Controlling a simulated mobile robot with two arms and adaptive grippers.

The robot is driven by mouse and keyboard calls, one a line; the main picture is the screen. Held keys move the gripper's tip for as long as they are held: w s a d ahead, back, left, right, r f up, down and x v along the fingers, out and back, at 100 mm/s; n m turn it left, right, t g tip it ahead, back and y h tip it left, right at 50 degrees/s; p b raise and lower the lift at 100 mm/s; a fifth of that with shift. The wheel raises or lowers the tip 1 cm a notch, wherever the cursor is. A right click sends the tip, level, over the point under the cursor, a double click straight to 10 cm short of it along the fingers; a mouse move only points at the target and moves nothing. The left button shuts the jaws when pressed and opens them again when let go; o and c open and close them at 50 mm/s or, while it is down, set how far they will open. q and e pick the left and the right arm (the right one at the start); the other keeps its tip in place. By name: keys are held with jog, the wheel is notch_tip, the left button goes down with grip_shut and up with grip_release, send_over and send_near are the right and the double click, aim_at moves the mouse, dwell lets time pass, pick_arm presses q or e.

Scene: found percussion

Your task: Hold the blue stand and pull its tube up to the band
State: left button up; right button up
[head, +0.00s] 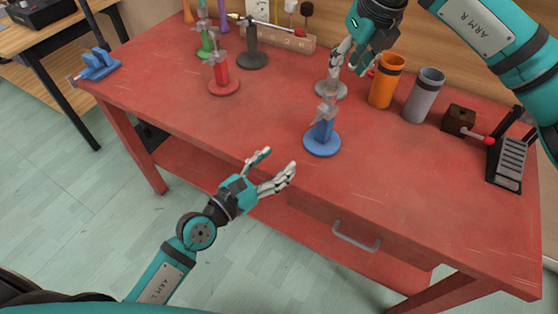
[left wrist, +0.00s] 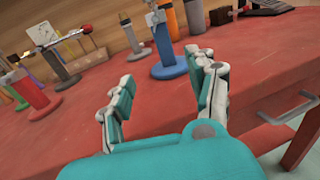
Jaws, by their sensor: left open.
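The blue stand (head: 322,140) is upright on the red workbench near its front middle, with a round base and a clear, pale part at its top. I cannot make out a band or how far the tube is raised. It also shows in the left wrist view (left wrist: 168,58), beyond the open fingers. My left gripper (head: 280,158) is open and empty, below and left of the blue stand, near the bench's front edge and apart from the stand. My right gripper (head: 345,67) is behind the blue stand, close over a grey stand (head: 331,92); its grip is unclear.
On the red workbench (head: 270,120), a red stand (head: 223,82), green stand (head: 207,45) and black stand (head: 252,52) are at the back left. An orange cup (head: 385,85), grey cup (head: 423,98) and brown block (head: 458,120) are at the right. The bench's front left is clear.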

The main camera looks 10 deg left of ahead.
aim_at(321, 128)
pick_arm(q)
jog(key=x, duration=1.7)
jog(key=shift+d+r, duration=0.2)
jog(key=shift+d, duration=0.3)
jog(key=shift+c, duration=0.3)
grip_shut()
